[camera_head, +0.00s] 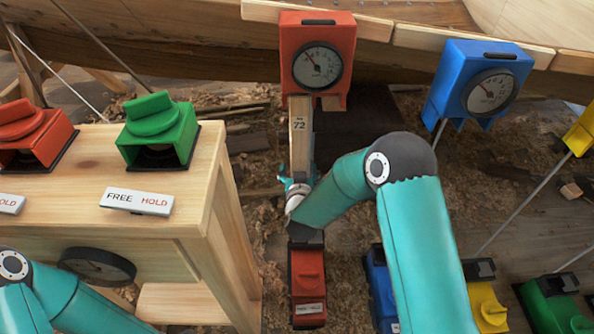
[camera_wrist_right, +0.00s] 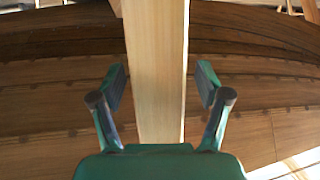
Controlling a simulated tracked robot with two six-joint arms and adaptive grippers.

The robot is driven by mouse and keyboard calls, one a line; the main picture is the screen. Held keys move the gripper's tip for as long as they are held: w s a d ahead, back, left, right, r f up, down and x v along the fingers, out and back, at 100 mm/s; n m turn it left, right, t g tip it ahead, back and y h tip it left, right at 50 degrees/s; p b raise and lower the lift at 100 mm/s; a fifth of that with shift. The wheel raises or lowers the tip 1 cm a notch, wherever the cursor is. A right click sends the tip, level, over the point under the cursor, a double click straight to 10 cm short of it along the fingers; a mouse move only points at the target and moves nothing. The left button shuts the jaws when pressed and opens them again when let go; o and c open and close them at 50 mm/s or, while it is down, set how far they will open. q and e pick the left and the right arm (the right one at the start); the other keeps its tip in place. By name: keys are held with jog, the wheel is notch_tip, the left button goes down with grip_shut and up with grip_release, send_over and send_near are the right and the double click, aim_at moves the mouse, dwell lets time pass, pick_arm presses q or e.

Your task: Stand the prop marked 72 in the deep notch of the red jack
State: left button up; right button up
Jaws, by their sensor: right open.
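The prop marked 72 (camera_head: 300,135) is a pale wooden post. It stands about upright below the red gauge box (camera_head: 318,55). The red jack (camera_head: 308,272) is on the ground under it, with a dark top. My right gripper (camera_head: 298,185) is at the lower part of the prop. In the right wrist view the prop (camera_wrist_right: 157,70) runs between the two open fingers (camera_wrist_right: 160,90), with a gap on each side. The prop's foot and the jack's notches are hidden by my wrist, so I cannot tell which notch holds it. My left gripper is out of view.
A wooden bench (camera_head: 85,215) at left carries red and green switch boxes and a FREE/HOLD plate (camera_head: 138,201). A blue gauge box (camera_head: 483,85) hangs to the right of the red one. Blue, yellow (camera_head: 486,305) and green jacks stand right of the red jack. Shavings cover the ground.

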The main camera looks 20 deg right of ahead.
jog(key=v, duration=1.2)
jog(key=shift+s+f, duration=0.1)
pick_arm(q)
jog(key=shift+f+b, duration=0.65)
jog(key=shift+b, duration=0.05)
pick_arm(e)
jog(key=shift+s+a, duration=0.25)
jog(key=shift+s, duration=0.55)
jog(key=shift+s+a, duration=0.2)
jog(key=shift+s, duration=0.55)
jog(key=shift+s+a, duration=0.25)
jog(key=shift+s, duration=0.55)
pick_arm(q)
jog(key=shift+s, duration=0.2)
pick_arm(e)
jog(key=shift+s, duration=0.1)
